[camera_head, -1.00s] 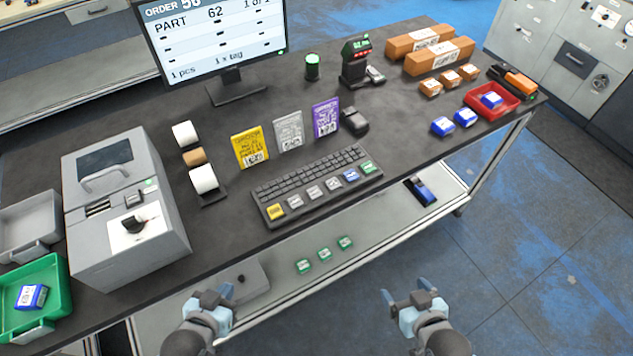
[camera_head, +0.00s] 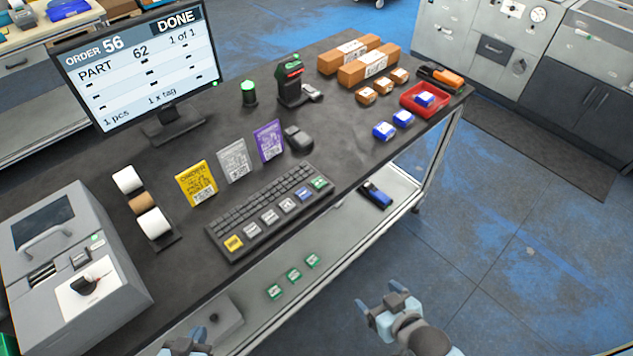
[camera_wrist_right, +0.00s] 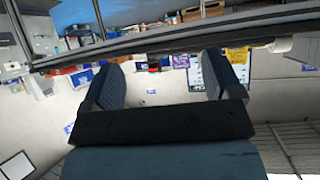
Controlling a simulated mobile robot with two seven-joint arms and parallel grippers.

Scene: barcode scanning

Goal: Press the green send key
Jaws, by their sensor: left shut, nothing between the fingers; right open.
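The green send key (camera_head: 319,184) is at the far right end of the row of large keys along the front edge of the keyboard (camera_head: 262,205). The keyboard lies on the dark table near its front edge. The monitor (camera_head: 140,62) reads "ORDER 56", "DONE", "PART 62", "1 of 1". My right gripper (camera_head: 386,301) is open and empty in front of the table, right of and apart from the keyboard; its fingers also show in the right wrist view (camera_wrist_right: 170,84). My left gripper (camera_head: 190,338) is at the bottom edge, partly cut off, shut and empty.
Yellow, grey and purple cards (camera_head: 196,184) stand behind the keyboard, with a dark mouse (camera_head: 298,138) beside them. A grey machine (camera_head: 75,270) stands at left. A red tray (camera_head: 424,101) and small boxes are at right. A lower shelf (camera_head: 262,318) runs under the table; floor at right is clear.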

